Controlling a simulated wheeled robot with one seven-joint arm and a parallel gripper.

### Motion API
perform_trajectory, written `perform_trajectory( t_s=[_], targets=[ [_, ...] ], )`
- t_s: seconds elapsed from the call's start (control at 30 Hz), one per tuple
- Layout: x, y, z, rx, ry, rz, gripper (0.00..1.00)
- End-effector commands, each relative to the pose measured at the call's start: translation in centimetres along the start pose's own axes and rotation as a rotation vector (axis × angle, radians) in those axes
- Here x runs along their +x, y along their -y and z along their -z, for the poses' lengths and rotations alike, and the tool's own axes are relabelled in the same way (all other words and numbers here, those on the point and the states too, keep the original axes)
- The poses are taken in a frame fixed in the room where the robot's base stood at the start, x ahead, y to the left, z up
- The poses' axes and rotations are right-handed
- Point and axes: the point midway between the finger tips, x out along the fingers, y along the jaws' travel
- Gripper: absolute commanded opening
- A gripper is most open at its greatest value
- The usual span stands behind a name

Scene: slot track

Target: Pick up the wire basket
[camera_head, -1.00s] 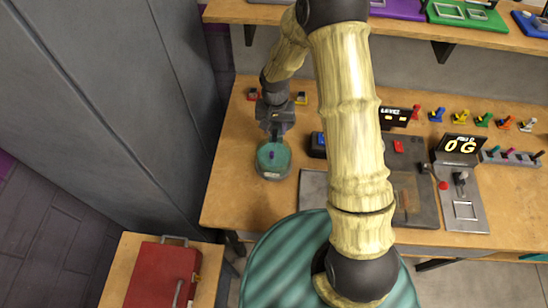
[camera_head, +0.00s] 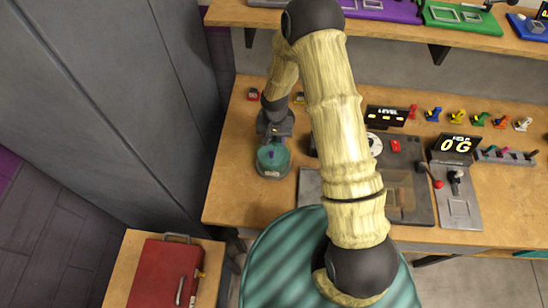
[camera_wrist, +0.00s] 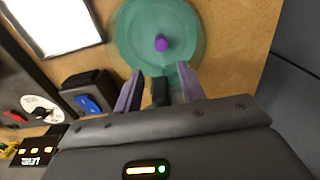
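I cannot make out a wire basket for certain in either view. A round teal disc with a purple knob, set on a grey base (camera_head: 272,172), stands on the left part of the workbench. In the wrist view the teal disc (camera_wrist: 128,32) is blurred, with its purple knob (camera_wrist: 161,43) near the middle. My gripper (camera_head: 272,139) is just above and behind this round thing. In the wrist view my gripper (camera_wrist: 160,88) shows its two fingers apart, pointing toward the disc's near edge. A dark piece shows between them; I cannot tell what it is.
The workbench (camera_head: 236,195) has a display panel (camera_head: 458,147) and several small coloured levers at the right. A shelf (camera_head: 480,36) runs above it. A grey cabinet (camera_head: 110,100) stands at left. A red case (camera_head: 160,275) lies on a side table. A teal striped round surface (camera_head: 275,265) is in front.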

Motion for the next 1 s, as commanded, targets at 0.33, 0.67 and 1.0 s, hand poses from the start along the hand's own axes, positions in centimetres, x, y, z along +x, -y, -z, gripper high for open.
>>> perform_trajectory(
  t_s=[0.33,0.67,1.0],
  targets=[
    [-0.02,-0.01,0.02,0.000,0.000,0.000,0.26],
    [-0.06,0.00,0.04,0.000,-0.001,0.000,0.00],
    [-0.84,0.01,0.14,0.001,-0.003,0.001,0.00]
  ],
)
